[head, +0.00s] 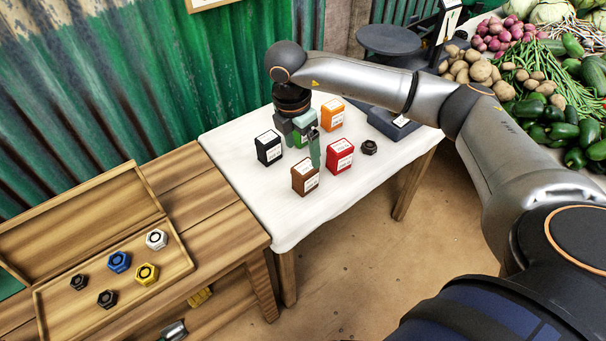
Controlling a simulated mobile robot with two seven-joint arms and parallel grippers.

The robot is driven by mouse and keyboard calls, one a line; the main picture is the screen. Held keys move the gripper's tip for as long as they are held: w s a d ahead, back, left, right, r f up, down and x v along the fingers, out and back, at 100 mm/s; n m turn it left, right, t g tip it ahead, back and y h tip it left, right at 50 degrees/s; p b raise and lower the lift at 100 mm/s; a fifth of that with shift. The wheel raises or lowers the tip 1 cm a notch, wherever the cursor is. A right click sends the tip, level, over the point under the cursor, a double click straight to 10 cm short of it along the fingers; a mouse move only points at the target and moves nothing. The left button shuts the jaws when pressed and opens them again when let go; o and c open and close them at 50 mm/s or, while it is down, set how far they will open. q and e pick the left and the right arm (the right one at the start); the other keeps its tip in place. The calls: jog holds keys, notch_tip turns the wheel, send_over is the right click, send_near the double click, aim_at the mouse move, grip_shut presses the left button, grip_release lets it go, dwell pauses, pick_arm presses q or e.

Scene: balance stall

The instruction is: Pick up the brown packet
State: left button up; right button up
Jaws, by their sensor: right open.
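The brown packet (305,177) stands upright at the front of the white-covered table (240,190), its pale label facing right. My right gripper (305,155) points down over the table, behind the brown packet in the picture. It is open, with one finger in front of the green packet (299,138), which it partly hides. The brown packet looks free of the fingers. My left gripper does not show.
A black packet (269,148), a red packet (339,156) and an orange packet (332,115) stand around the gripper. A dark weight (369,147) lies right of the red packet. A scale (390,40) stands behind. An open wooden box (110,262) holds several hex weights. Vegetables fill the right.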

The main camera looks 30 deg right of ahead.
aim_at(307, 175)
jog(key=f, duration=0.3)
jog(key=d+f, duration=0.1)
jog(key=f, duration=0.6)
jog(key=shift+d, duration=0.25)
grip_shut()
dwell(0.4)
